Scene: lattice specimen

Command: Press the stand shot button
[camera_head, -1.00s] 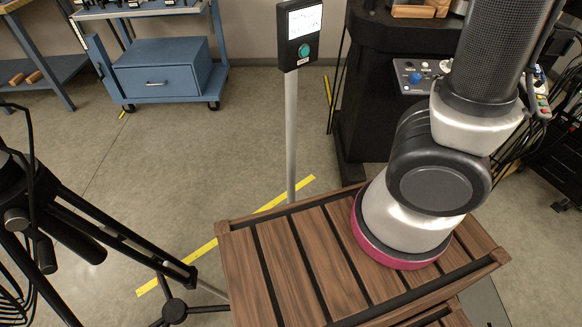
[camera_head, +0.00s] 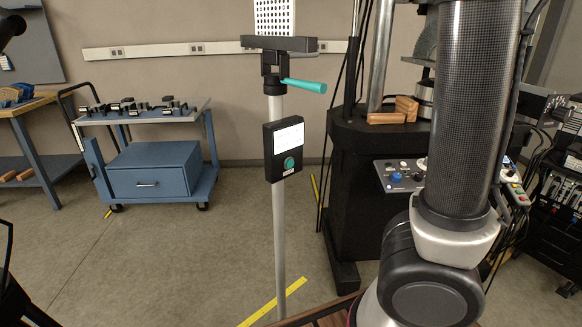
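The stand (camera_head: 279,235) is a thin grey pole on the floor in the middle of the head view. A black control box (camera_head: 270,153) with a white label is fixed partway up it. The round teal button (camera_head: 289,163) sits on the lower part of the box's face. Above the box, the stand carries a clamp head with a teal handle (camera_head: 304,85) and a white perforated plate (camera_head: 274,17). My arm rises on the right, and its end is out of the picture, so my gripper is not seen.
A black testing machine (camera_head: 345,190) with a panel of knobs (camera_head: 400,176) stands behind my arm at the right. A blue cart (camera_head: 155,171) with metal parts on top stands at the left. A workbench (camera_head: 32,108) is at the far left. The floor (camera_head: 190,255) between is clear.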

